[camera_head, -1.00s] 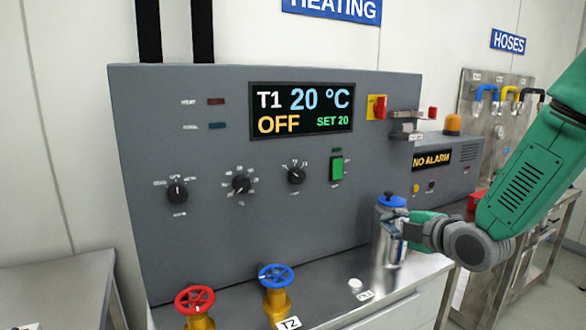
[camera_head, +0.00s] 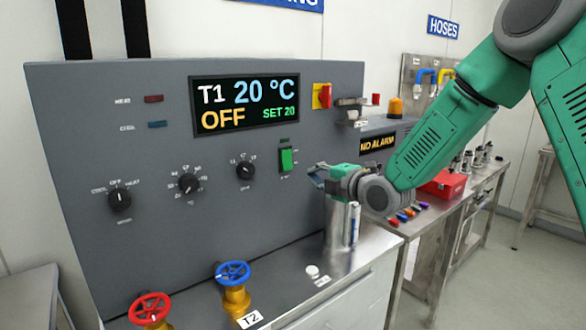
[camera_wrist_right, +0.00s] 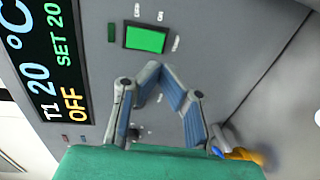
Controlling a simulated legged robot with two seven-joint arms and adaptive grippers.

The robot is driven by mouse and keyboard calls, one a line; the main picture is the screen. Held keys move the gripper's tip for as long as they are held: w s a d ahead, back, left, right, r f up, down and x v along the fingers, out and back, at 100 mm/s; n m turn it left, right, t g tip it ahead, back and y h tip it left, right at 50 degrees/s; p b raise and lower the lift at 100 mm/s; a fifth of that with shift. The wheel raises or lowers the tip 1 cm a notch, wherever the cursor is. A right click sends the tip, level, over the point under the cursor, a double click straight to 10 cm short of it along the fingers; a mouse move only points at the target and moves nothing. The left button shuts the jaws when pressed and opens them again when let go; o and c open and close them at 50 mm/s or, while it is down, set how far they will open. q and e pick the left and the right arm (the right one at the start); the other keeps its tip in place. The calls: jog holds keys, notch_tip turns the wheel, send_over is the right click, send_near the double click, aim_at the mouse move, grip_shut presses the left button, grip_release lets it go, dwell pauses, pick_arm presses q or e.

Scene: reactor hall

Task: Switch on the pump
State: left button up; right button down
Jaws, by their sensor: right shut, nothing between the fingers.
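A grey control panel (camera_head: 100,250) carries a green rocker switch (camera_head: 286,160) below and right of the display (camera_head: 246,105). The display reads T1 20 °C, OFF, SET 20. A small dark lamp sits above the switch. My right gripper (camera_head: 316,175) is shut and empty, in front of the panel, just right of and slightly below the switch. In the right wrist view the closed fingertips (camera_wrist_right: 157,72) point toward the green switch (camera_wrist_right: 146,38), apart from it in the picture. My left gripper is out of view.
Three black knobs, the middle one (camera_head: 189,184), sit left of the switch. A red-yellow switch (camera_head: 322,96) is at upper right. A metal cylinder (camera_head: 341,225) stands below my gripper. Red (camera_head: 150,308) and blue (camera_head: 233,272) valve wheels are in front.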

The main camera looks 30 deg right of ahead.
aim_at(289, 168)
jog(key=w, duration=0.2)
jog(key=w+p, duration=0.1)
jog(key=w, duration=0.2)
jog(key=w+a+f, duration=0.1)
jog(key=w, duration=0.2)
jog(key=shift+w, duration=0.2)
jog(key=shift+d, duration=0.1)
jog(key=shift+w+f+b, duration=0.15)
jog(key=shift+f+b, duration=0.1)
jog(key=shift+b, duration=0.35)
jog(key=shift+r, duration=0.1)
jog(key=shift+w+r, duration=0.1)
